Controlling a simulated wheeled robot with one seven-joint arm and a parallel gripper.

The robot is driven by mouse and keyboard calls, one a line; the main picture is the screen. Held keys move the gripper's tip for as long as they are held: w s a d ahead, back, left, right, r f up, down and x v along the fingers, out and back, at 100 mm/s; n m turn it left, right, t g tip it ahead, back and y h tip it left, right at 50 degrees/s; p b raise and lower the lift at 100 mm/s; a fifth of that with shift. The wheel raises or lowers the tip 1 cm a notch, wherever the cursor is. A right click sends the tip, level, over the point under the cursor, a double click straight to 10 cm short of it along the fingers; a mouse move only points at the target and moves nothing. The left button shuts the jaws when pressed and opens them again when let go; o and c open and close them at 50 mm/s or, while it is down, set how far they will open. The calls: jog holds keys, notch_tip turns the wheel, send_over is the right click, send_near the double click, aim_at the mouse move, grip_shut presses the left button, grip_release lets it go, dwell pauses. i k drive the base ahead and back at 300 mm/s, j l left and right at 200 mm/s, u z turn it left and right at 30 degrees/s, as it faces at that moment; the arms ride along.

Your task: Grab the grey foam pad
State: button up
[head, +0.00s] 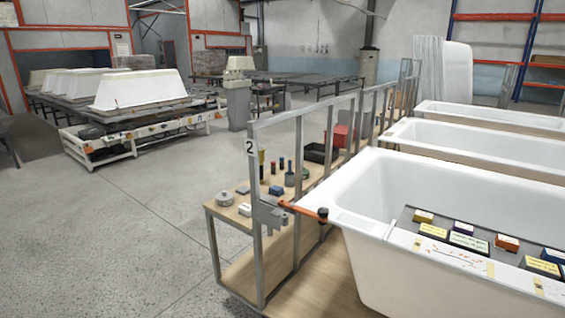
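I cannot single out the grey foam pad with certainty. A small flat grey piece (243,190) lies on the wooden bench top behind the metal frame, and it may be the pad. A round grey item (225,199) lies to its left, nearer the bench's front left edge. A dark blue block (276,190) lies to its right. A pale block (245,210) lies in front of it, partly hidden by a frame post. My gripper is not in view.
The wooden bench (222,216) stands behind a grey metal frame (254,235) with an orange-armed clamp (300,209). White bathtubs (375,270) fill the right. A dark tray (405,217) with several coloured blocks lies across the nearest tub. The concrete floor (120,230) at left is clear.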

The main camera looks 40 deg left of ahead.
aim_at(242, 190)
jog(key=u, duration=1.55)
jog(key=i+j+u, duration=0.25)
jog(key=i+u, duration=0.5)
jog(key=i, duration=0.25)
jog(key=i+j+u, duration=0.1)
jog(key=i+u, duration=0.25)
jog(key=i, duration=1.5)
jog(key=i+z, duration=0.45)
jog(key=i+j+z, duration=0.25)
jog(key=i+z, duration=0.15)
jog(key=i, duration=0.15)
jog(key=i+z, duration=0.3)
jog(key=z, duration=0.15)
jog(key=i+j+z, duration=0.2)
jog(key=z, duration=0.25)
jog(key=i+j+z, duration=0.25)
jog(key=z, duration=0.2)
jog(key=i, duration=0.05)
